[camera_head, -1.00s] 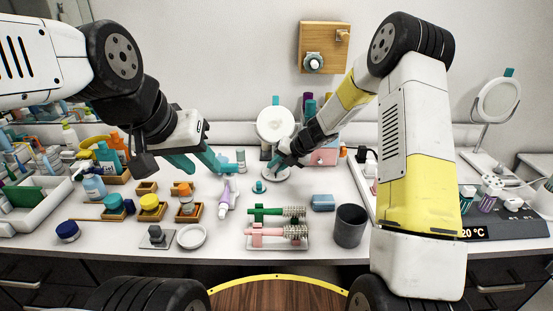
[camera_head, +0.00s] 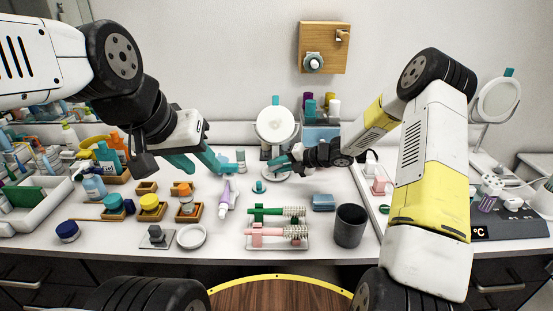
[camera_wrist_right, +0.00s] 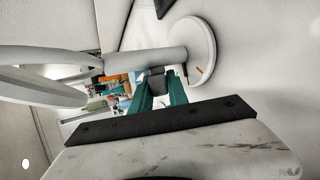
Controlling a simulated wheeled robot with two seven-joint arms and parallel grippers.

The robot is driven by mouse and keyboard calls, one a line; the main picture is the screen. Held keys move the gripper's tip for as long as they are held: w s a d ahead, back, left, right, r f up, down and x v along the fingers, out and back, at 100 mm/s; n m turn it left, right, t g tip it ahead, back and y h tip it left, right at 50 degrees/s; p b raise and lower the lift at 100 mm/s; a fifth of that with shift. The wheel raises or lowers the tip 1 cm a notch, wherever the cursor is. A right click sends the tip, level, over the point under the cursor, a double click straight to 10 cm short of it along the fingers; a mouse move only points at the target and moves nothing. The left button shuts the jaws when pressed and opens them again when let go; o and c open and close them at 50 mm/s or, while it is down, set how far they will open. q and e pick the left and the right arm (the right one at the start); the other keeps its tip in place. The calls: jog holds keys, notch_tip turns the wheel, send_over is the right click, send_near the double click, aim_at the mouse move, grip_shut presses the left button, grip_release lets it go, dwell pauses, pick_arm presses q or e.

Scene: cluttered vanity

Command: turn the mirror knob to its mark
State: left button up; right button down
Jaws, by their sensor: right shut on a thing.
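The round white mirror (camera_head: 275,124) stands at the back middle of the counter on its round base (camera_head: 284,177). In the right wrist view its stem (camera_wrist_right: 150,62) lies sideways, and the base (camera_wrist_right: 187,35) carries a small orange mark (camera_wrist_right: 199,71). A dark grey knob (camera_wrist_right: 157,82) sits by the stem between the teal fingers of my right gripper (camera_wrist_right: 159,91), which is shut on it. In the head view my right gripper (camera_head: 279,162) reaches the mirror from the right. My left gripper (camera_head: 207,167) is open and empty, left of the mirror. The knob's turning angle is unclear.
A purple-and-white tube (camera_head: 226,194) and a small teal item (camera_head: 259,187) lie in front. Brushes (camera_head: 278,231) on a tray and a dark cup (camera_head: 350,226) stand nearer. A bottle rack (camera_head: 321,133) is behind my right arm. Another mirror (camera_head: 497,99) stands far right.

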jog(key=m+y, duration=0.1)
jog(key=y, duration=0.1)
jog(key=t+y, duration=0.1)
jog(key=y, duration=0.2)
jog(key=shift+f+m, duration=0.15)
jog(key=shift+m, duration=0.25)
jog(key=shift+t, duration=0.3)
jog(key=c, duration=1.3)
grip_release()
